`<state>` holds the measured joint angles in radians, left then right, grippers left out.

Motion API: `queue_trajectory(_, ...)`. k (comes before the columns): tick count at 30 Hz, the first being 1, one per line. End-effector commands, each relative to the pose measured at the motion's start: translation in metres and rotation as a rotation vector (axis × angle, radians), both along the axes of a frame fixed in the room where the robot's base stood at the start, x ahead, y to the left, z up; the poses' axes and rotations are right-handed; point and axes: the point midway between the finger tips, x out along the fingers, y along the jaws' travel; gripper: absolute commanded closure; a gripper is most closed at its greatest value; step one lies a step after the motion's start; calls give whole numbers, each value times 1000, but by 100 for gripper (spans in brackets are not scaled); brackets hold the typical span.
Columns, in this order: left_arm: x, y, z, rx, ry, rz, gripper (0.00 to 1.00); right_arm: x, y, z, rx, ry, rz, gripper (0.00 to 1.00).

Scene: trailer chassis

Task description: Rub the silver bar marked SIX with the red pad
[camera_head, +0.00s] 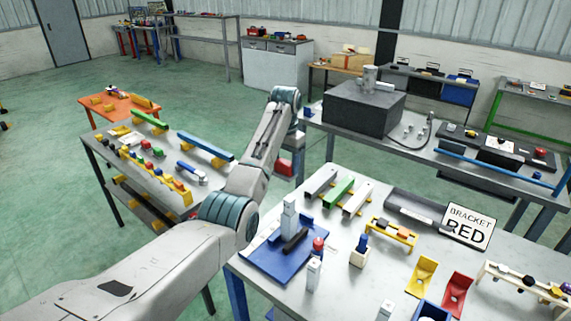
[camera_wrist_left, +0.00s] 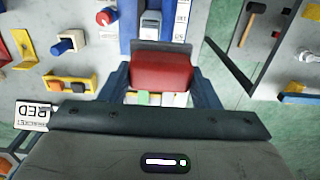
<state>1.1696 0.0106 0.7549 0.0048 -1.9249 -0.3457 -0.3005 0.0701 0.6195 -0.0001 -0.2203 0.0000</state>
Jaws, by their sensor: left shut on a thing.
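My left gripper (camera_head: 287,163) hangs by the far-left edge of the near table. It is shut on the red pad (camera_head: 284,168), a red block with a grey edge between blue fingers in the wrist view (camera_wrist_left: 162,73). Right of it in the head view, a grey bar (camera_head: 320,182), a green bar (camera_head: 339,190) and a pale silver bar (camera_head: 357,198) lie side by side, apart from the pad. No SIX marking is readable on them. In the wrist view, the pad and gripper hide most of the bars. My right gripper is out of view.
A blue tray (camera_head: 265,258) with a grey upright stands in front of the bars. A yellow bracket (camera_head: 392,233), a dark trough (camera_head: 415,209) and a BRACKET RED sign (camera_head: 468,226) are to the right. A second table (camera_head: 110,158) stands left, a bench with a dark block (camera_head: 362,108) behind.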

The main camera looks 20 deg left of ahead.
Motion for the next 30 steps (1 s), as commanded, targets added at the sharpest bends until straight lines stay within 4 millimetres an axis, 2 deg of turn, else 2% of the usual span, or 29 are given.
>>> queue_trajectory(14, 1, 2, -2, -1, 1, 3, 65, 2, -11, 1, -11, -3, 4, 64)
queue_trajectory(30, -5, -1, -45, -1, 1, -2, 65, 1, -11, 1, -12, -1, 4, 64)
